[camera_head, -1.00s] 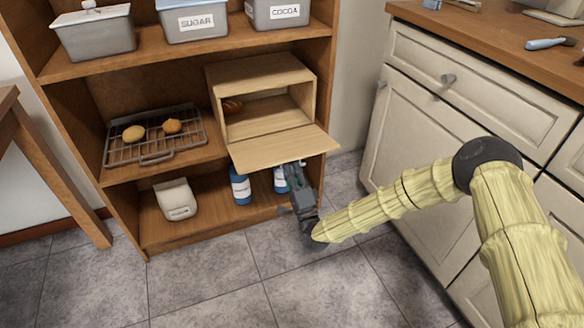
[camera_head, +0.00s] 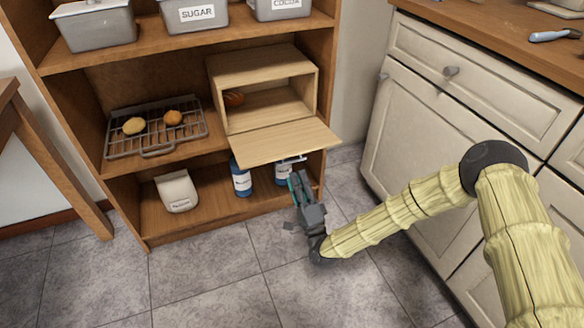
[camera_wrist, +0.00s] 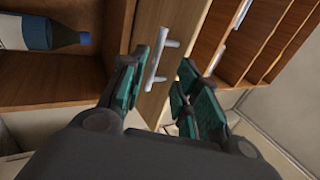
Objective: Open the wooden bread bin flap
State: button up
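The wooden bread bin (camera_head: 262,62) stands on the middle shelf with its front open. Its flap (camera_head: 285,143) is folded down and sticks out forward past the shelf edge, roughly level or a little drooped. A slim metal handle (camera_head: 291,160) sits at the flap's front edge; it also shows in the wrist view (camera_wrist: 157,62) as a bar on the wooden panel. My gripper (camera_head: 299,177) is just below and in front of that edge. In the wrist view my gripper (camera_wrist: 165,82) has its green-padded fingers apart, with the handle beyond or between the tips; contact is unclear.
Blue-capped bottles (camera_head: 241,180) and a white bag-like container (camera_head: 177,191) stand on the bottom shelf. Cream cabinets (camera_head: 420,140) border the right. The tiled floor in front is clear.

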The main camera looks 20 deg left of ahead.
jog(key=shift+v, duration=2.35)
jog(key=shift+w+d, duration=0.2)
jog(key=s+d+f+n+g+h, duration=0.35)
jog(key=s+d+f, duration=0.25)
jog(key=d+f, duration=0.3)
jog(key=s+d+f+n+g+h, duration=0.35)
jog(key=s+d+f+g, duration=0.2)
jog(key=f, duration=0.45)
jog(key=s+d+f+n+g+h, duration=0.1)
jog(key=s+d+g+h, duration=0.3)
jog(key=s+d, duration=0.75)
jog(key=s+d+f+n+g+h, duration=0.1)
jog(key=s+d+g+h, duration=0.25)
jog(key=s+d, duration=0.8)
jog(key=d+r+p, duration=0.2)
jog(key=r+p, duration=1.5)
jog(key=r, duration=0.1)
jog(key=d+r+h+p, duration=0.1)
jog(key=d+r+p, duration=0.2)
jog(key=r+p, duration=1.5)
jog(key=shift+s+r+g+p, duration=0.2)
jog(key=shift+s+g+p, duration=0.05)
jog(key=shift+g+p, duration=0.1)
